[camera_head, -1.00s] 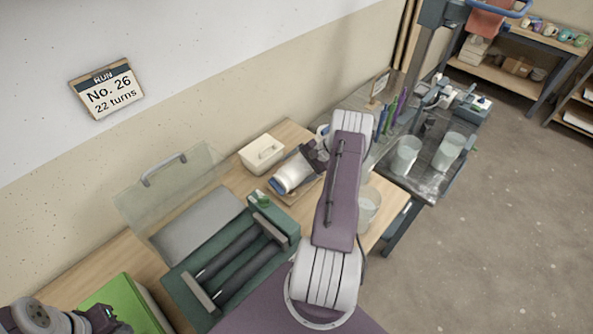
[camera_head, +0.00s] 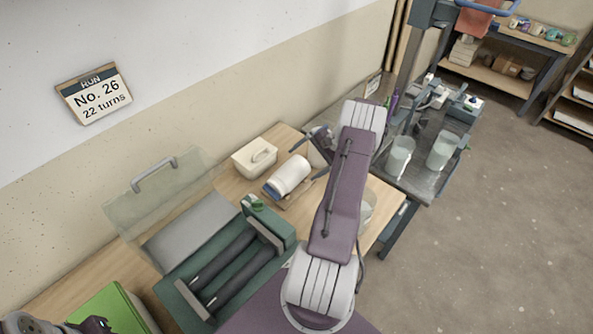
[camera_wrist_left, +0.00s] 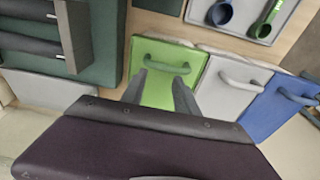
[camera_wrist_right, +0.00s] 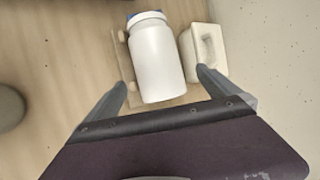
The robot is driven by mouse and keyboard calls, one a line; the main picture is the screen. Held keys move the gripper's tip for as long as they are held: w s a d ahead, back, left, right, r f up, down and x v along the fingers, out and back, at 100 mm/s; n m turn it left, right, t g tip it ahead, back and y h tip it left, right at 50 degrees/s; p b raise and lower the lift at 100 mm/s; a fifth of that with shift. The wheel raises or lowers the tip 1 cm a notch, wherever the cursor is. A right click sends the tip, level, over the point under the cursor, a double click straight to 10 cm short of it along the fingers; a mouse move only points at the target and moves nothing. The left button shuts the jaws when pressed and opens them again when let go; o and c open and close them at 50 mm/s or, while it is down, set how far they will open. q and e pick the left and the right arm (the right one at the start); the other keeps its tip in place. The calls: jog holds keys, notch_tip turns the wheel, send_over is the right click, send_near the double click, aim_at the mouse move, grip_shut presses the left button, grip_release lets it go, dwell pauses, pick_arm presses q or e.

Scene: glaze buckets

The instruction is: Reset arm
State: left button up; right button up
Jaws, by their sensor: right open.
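My right gripper (camera_head: 303,162) is open and empty. It is close to the right end of a white jar with a blue lid (camera_head: 288,175), which lies on its side on a small wooden rest. In the right wrist view the jar (camera_wrist_right: 158,62) shows between and beyond the spread fingers (camera_wrist_right: 162,82), with a visible gap on each side. My left gripper (camera_wrist_left: 162,72) is open and empty, its fingers apart above a green lidded box (camera_wrist_left: 160,85). In the head view only part of the left arm shows at the bottom left corner.
A cart (camera_head: 425,183) with two buckets stands to the right. Grey (camera_wrist_left: 225,85) and blue (camera_wrist_left: 285,108) lidded boxes adjoin the green one.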

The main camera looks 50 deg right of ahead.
jog(key=shift+s+d+r, duration=0.15)
jog(key=shift+s+r, duration=0.15)
jog(key=shift+r, duration=0.1)
pick_arm(q)
jog(key=shift+w+f, duration=0.1)
pick_arm(e)
jog(key=shift+w, duration=0.1)
